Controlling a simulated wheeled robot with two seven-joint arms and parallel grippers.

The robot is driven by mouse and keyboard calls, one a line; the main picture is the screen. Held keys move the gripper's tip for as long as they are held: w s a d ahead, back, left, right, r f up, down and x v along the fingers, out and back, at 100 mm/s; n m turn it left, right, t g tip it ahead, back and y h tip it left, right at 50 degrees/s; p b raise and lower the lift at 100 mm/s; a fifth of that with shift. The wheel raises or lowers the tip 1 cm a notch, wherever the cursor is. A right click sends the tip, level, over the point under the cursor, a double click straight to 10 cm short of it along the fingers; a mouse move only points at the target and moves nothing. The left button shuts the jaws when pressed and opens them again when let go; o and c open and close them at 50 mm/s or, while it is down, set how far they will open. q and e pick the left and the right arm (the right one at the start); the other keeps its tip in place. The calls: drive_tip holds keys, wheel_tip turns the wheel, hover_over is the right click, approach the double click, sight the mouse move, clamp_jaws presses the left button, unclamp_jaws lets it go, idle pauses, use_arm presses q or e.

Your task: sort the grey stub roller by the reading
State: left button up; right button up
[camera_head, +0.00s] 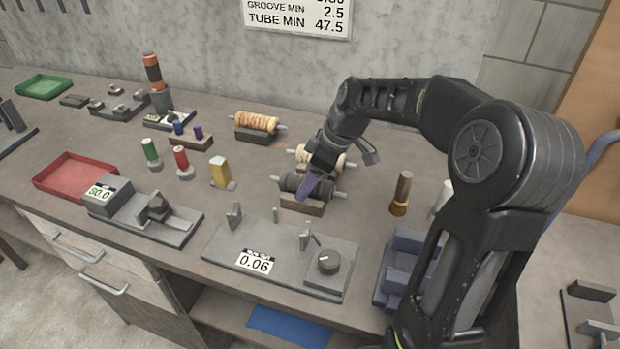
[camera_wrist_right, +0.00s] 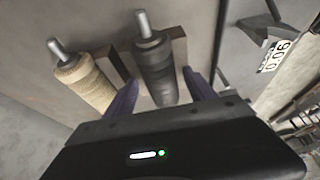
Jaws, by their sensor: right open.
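The dark grey stub roller (camera_head: 291,184) lies in a small wooden cradle (camera_head: 301,206) in the middle of the bench, its metal shaft ends showing. My right gripper (camera_head: 307,188) reaches down over it. In the right wrist view the grey roller (camera_wrist_right: 158,72) lies between the two purple fingers of my open gripper (camera_wrist_right: 163,92); whether they touch it I cannot tell. My left gripper is not in view.
A cream roller (camera_head: 309,154) lies close behind the grey one. A tan ribbed roller (camera_head: 256,123) is further back. A red tray (camera_head: 76,176) and a green tray (camera_head: 43,87) stand at left. A wall sign (camera_head: 297,17) reads groove min 2.5, tube min 47.5. A brown-handled tool (camera_head: 401,190) stands at right.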

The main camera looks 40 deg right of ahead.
drive_tip(key=shift+s+a+f, duration=0.1)
drive_tip(key=shift+a+f, duration=0.05)
drive_tip(key=v, duration=0.8)
drive_tip(key=shift+b, duration=0.3)
wheel_tip(320, 180, up, 7)
drive_tip(key=p, duration=0.5)
idle(0.6)
